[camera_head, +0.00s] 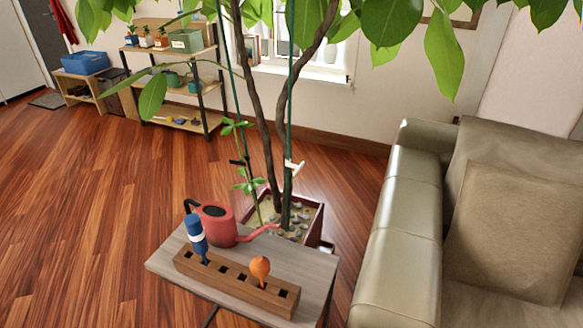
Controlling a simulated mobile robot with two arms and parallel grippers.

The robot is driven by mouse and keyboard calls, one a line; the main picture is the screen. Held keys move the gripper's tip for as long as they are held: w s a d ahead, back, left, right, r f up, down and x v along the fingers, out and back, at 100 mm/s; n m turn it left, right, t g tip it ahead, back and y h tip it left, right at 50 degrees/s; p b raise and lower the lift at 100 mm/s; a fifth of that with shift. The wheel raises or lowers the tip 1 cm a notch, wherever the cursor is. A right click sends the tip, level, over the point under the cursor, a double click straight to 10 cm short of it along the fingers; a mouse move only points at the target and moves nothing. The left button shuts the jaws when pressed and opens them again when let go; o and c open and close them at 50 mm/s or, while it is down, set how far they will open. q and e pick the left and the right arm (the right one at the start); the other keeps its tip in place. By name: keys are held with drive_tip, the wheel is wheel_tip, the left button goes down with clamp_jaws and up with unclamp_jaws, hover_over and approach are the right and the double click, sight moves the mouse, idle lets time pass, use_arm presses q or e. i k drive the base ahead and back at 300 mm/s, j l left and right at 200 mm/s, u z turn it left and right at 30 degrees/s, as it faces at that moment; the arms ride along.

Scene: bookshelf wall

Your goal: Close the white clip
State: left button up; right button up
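The white clip (294,167) is on the right-hand green stake (289,110), beside the trunk of a tall potted plant (277,130). It sticks out to the right of the stake. It is too small to tell how far its halves are apart. A small dark clip (240,163) sits on the left-hand stake, near a thin leafy stem. Neither of my grippers is in view.
A small table (318,266) in front of the plant holds a red watering can (218,222) and a wooden block (225,279) with a blue-handled tool and an orange-handled tool. A sofa (398,225) stands right. Large leaves hang across the top. Open wooden floor lies left.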

sight(288, 163)
drive_tip(key=i+j, duration=0.1)
drive_tip(key=j, duration=0.25)
drive_tip(key=i+j+u, duration=0.15)
drive_tip(key=j, duration=0.15)
drive_tip(key=i+j, duration=0.1)
drive_tip(key=j, duration=0.25)
drive_tip(key=i+j+u, duration=0.15)
drive_tip(key=j, duration=0.15)
